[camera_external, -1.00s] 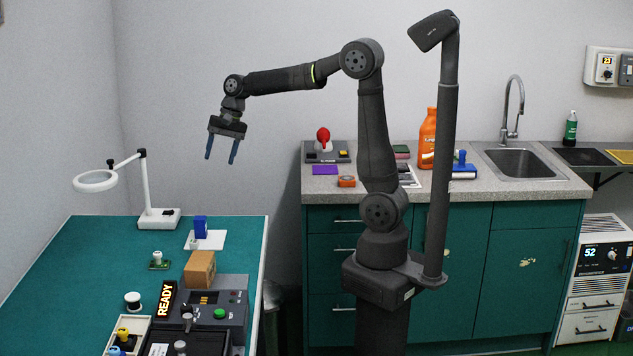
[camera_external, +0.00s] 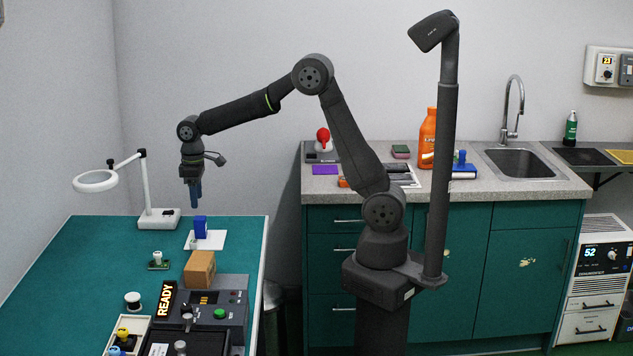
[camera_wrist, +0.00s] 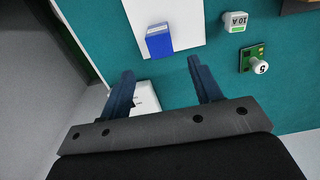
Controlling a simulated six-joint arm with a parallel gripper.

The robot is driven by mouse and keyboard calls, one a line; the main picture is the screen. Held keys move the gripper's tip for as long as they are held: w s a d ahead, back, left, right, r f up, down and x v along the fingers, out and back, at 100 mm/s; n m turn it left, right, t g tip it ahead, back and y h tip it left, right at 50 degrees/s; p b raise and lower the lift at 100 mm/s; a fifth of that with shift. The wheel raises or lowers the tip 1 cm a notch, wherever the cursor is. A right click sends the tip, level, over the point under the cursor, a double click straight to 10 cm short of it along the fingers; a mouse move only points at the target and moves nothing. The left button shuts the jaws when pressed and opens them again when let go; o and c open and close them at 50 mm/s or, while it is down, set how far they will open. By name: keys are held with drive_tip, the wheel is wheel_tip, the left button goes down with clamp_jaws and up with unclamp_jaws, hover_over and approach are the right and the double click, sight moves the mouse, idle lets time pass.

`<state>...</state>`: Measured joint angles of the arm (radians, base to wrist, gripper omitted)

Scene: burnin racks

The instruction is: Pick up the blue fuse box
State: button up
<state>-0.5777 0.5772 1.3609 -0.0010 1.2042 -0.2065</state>
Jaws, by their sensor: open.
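The blue fuse box (camera_external: 200,227) stands upright on a white sheet (camera_external: 216,241) near the back of the green table. It also shows in the wrist view (camera_wrist: 160,43), beyond my fingertips and near the middle of the gap between them. My gripper (camera_external: 196,193) is above the table, just over and slightly left of the box in the outside view, pointing down. In the wrist view its two blue fingers (camera_wrist: 162,82) are apart with nothing between them. The box is not touched.
A magnifier lamp (camera_external: 157,216) stands left of the box. A small green board (camera_external: 158,262), a brown carton (camera_external: 200,268) and a control panel (camera_external: 230,295) with a READY sign (camera_external: 165,299) are nearer the front. The table's left part is clear.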

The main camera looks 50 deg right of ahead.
sight(200, 227)
wheel_tip(200, 227, down, 6)
drive_tip(key=shift+r, duration=0.2)
drive_tip(key=f, duration=0.5)
drive_tip(key=shift+s+d+f, duration=0.1)
drive_tip(key=shift+s+f, duration=0.1)
drive_tip(key=shift+f, duration=0.1)
drive_tip(key=c, duration=1.1)
